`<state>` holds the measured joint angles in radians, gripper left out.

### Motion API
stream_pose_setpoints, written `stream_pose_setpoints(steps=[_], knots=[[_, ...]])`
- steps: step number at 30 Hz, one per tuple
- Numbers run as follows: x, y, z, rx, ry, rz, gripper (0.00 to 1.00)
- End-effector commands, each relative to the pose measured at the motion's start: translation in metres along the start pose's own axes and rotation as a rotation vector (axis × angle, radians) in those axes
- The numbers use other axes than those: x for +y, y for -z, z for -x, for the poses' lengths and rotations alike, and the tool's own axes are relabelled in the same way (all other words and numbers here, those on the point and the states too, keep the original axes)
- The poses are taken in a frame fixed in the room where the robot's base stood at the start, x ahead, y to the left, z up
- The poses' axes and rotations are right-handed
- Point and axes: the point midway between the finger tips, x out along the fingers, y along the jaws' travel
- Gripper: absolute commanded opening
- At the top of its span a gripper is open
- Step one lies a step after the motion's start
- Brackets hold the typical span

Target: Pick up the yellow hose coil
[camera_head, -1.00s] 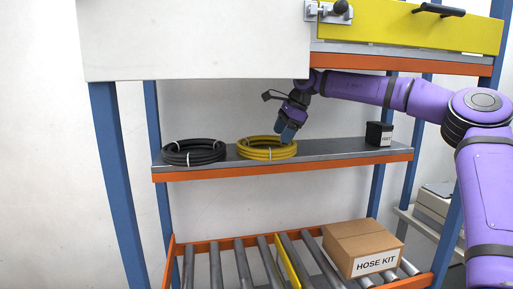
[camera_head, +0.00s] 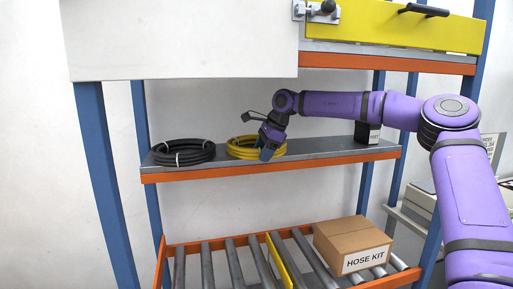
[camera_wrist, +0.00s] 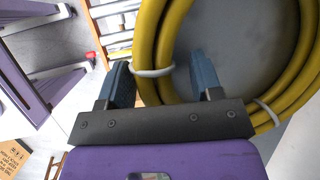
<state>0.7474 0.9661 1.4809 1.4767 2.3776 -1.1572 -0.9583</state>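The yellow hose coil (camera_head: 238,149) lies flat on the middle shelf, right of a black coil. My gripper (camera_head: 267,154) points down at the coil's right front side and hides part of it. In the wrist view, the coil (camera_wrist: 150,35) fills the upper right, with white ties around its hose. My gripper (camera_wrist: 160,64) has its two blue fingers apart, one outside the ring and one inside its hole. The hose bundle passes between them. A narrow gap seems to show beside the hose, but contact is hard to judge.
A black hose coil (camera_head: 183,152) lies left on the same grey shelf (camera_head: 325,148). A black labelled box (camera_head: 367,132) stands at its right end. A HOSE KIT carton (camera_head: 352,243) sits on the rollers below. A white panel (camera_head: 180,40) overhangs above.

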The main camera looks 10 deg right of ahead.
Motion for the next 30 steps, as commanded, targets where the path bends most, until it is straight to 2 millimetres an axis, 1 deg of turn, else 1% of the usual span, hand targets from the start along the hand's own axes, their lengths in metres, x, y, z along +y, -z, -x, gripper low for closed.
stream_pose_setpoints(steps=[1,7,16,19,23,30], knots=[[0.000,0.000,0.000,0.000,0.000,0.000,0.47],[0.000,0.000,0.000,0.000,0.000,0.000,0.01],[0.000,-0.001,0.002,0.000,0.003,0.001,0.00],[0.001,-0.003,0.007,0.000,0.003,0.001,0.00],[0.000,-0.008,0.019,0.000,0.005,0.002,0.00],[-0.006,-0.020,0.046,-0.002,0.004,0.001,0.00]])
